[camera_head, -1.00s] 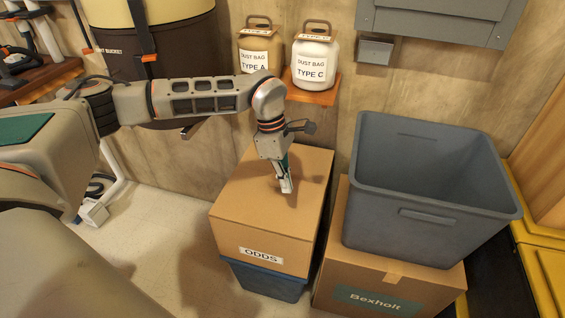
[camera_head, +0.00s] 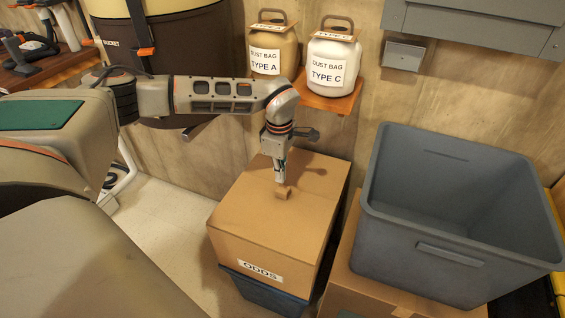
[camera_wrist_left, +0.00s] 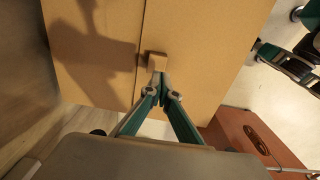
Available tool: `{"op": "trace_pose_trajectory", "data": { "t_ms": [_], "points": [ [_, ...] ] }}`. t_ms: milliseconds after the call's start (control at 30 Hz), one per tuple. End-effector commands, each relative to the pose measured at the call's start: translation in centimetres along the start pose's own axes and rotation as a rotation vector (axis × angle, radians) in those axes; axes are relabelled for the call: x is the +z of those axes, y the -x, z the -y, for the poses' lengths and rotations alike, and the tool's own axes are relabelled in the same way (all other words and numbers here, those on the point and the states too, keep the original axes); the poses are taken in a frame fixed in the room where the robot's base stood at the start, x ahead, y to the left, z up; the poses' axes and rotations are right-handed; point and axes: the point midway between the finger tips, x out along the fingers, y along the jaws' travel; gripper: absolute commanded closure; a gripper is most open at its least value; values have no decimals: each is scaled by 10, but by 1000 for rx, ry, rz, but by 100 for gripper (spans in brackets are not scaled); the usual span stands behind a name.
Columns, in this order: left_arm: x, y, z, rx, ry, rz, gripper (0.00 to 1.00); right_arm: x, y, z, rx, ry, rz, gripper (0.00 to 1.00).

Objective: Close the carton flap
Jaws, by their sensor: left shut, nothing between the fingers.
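The cardboard carton (camera_head: 262,232), labelled ODDS, stands in a blue bin. Its top looks flat, with a thin seam (camera_wrist_left: 139,45) running across it in the left wrist view. A small brown block or tab (camera_head: 283,192) sits on the top beside the seam; it also shows in the wrist view (camera_wrist_left: 155,60). My left gripper (camera_head: 280,180) points down over the carton, shut and empty, with its fingertips right at the tab. I cannot tell whether they touch it. My right gripper is not in view.
A large grey open tub (camera_head: 460,262) stands on another carton (camera_head: 352,283) close on the right. Two dust bag jars (camera_head: 333,62) stand on a small wall shelf (camera_head: 338,100) behind. Bare floor (camera_head: 165,215) lies to the left.

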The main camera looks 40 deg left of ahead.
Motion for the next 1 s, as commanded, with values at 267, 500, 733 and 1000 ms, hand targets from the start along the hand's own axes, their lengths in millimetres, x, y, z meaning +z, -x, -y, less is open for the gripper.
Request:
{"op": "trace_pose_trajectory", "data": {
  "t_ms": [267,500,733,1000],
  "points": [
    [0,-35,0,-2,0,0,100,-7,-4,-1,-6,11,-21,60],
    [0,-38,0,1,0,1,100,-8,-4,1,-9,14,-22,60],
    [0,-38,-1,-1,1,0,100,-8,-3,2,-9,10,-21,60],
    [0,-55,-3,-50,0,0,100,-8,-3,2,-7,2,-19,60]
  ]
}}
